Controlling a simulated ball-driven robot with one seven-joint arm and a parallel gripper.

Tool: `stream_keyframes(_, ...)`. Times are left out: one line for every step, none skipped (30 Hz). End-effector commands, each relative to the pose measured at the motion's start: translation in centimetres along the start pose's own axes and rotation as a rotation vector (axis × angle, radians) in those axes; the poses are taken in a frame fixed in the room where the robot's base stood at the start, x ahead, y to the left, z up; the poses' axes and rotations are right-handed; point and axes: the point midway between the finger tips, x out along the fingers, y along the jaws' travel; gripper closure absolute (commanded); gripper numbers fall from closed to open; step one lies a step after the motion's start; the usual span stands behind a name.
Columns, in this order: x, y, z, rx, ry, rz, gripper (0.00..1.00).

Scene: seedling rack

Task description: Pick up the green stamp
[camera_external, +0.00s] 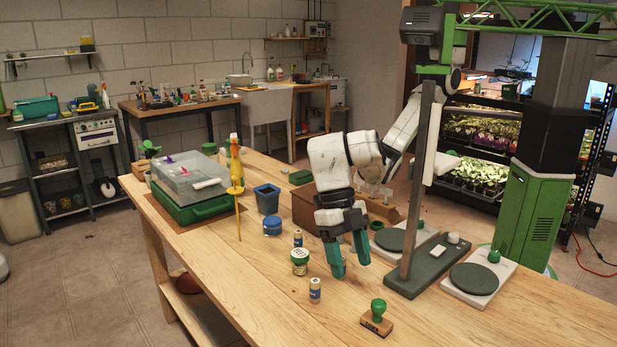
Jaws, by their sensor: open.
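The green stamp (377,317) stands upright near the front edge of the wooden table, with a round green knob handle on a wooden block base. My gripper (350,268) points down over the middle of the table, its two green fingers apart with nothing seen between them. It is behind and to the left of the stamp, not touching it. Whether the fingertips touch the table I cannot tell.
A small bottle (315,290) and a white jar with a green lid (299,262) stand left of my gripper. A dark stand with a tall post (428,268) and a scale-like plate (474,279) are to the right. The table's front left is clear.

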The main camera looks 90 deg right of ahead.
Motion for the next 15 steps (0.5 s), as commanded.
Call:
stream_keyframes(0.9, 0.1, -0.8, -0.050, -0.006, -0.028, 0.36)
stream_keyframes(1.1, 0.1, -1.2, -0.077, -0.007, -0.044, 0.36)
stream_keyframes(1.2, 0.0, -1.8, -0.105, -0.007, -0.062, 0.36)
stream_keyframes(1.4, -0.1, -2.1, -0.123, -0.007, -0.073, 0.36)
stream_keyframes(1.5, -0.1, -2.3, -0.136, -0.007, -0.082, 0.36)
stream_keyframes(1.6, -0.2, -2.6, -0.148, -0.007, -0.090, 0.36)
stream_keyframes(1.8, -0.2, -2.7, -0.155, -0.007, -0.095, 0.36)
stream_keyframes(2.0, -0.3, -2.7, -0.159, -0.006, -0.098, 0.36)
stream_keyframes(2.4, -0.4, -2.8, -0.161, -0.005, -0.101, 0.36)
stream_keyframes(2.8, -0.4, -2.8, -0.161, -0.006, -0.102, 0.36)
stream_keyframes(3.3, -0.5, -2.8, -0.160, -0.006, -0.102, 0.36)
stream_keyframes(3.9, -0.5, -2.7, -0.159, -0.007, -0.101, 0.36)
stream_keyframes(4.4, -0.6, -2.7, -0.159, -0.007, -0.101, 0.36)
stream_keyframes(4.8, -0.6, -2.7, -0.159, -0.007, -0.101, 0.36)
stream_keyframes(5.4, -0.7, -2.7, -0.159, -0.006, -0.100, 0.36)
